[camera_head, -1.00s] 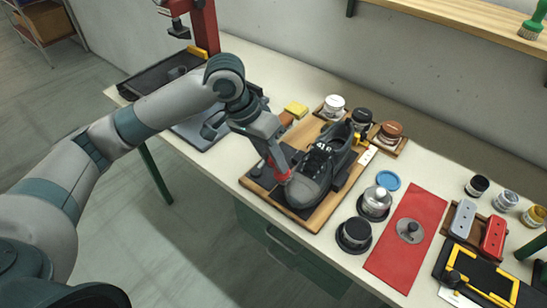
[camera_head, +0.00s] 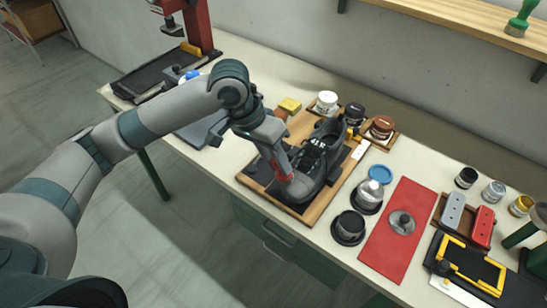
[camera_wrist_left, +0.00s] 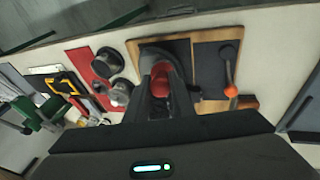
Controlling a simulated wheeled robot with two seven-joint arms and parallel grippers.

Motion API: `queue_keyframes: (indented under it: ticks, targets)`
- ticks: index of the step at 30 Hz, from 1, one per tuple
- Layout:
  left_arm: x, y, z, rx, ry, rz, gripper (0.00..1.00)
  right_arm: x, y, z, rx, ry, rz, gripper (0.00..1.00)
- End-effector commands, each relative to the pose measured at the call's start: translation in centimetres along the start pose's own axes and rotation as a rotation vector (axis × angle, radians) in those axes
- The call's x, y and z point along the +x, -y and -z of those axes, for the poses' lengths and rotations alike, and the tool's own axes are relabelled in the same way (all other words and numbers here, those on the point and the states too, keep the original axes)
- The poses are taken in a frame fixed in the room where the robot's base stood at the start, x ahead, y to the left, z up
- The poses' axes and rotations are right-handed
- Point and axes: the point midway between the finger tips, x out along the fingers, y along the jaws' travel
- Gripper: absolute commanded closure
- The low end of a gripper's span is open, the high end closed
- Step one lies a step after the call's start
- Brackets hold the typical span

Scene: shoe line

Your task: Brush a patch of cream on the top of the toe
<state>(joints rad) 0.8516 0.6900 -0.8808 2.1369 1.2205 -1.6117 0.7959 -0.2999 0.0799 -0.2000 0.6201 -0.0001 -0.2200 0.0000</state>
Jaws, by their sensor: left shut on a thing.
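A dark grey lace-up shoe (camera_head: 318,160) lies on a wooden board (camera_head: 318,213) with dark pads, its toe (camera_head: 301,188) towards the front. My left gripper (camera_head: 280,172) slants down to the toe, shut on a small red tool, probably the brush. The red tool (camera_wrist_left: 161,82) shows between the fingers (camera_wrist_left: 160,95) in the left wrist view, over the grey toe (camera_wrist_left: 152,52). Its working end is hidden, so I cannot tell if it touches the toe. I cannot make out a cream patch. My right gripper is out of view.
Right of the board stand a dark round pot (camera_head: 348,228), a silver-topped jar (camera_head: 369,194) and a red mat (camera_head: 391,250). Several jars, including a white one (camera_head: 326,102), stand behind the shoe. A yellow sponge (camera_head: 290,105) lies behind the board. An orange-knobbed lever (camera_wrist_left: 231,90) is beside the shoe.

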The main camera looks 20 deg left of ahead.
Motion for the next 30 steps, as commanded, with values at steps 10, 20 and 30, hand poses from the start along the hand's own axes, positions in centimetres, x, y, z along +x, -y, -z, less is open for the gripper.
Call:
queue_keyframes:
  ticks: [10, 20, 30]
  targets:
    - [0.8, -1.0, -0.4, 0.004, 0.013, -0.011, 1.00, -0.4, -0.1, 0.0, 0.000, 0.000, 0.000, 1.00]
    - [1.3, -3.0, -0.3, 0.003, 0.012, -0.010, 1.00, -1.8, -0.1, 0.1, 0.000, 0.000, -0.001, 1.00]
    - [1.5, -3.2, -0.4, 0.002, 0.011, -0.008, 1.00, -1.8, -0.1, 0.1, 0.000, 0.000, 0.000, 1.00]
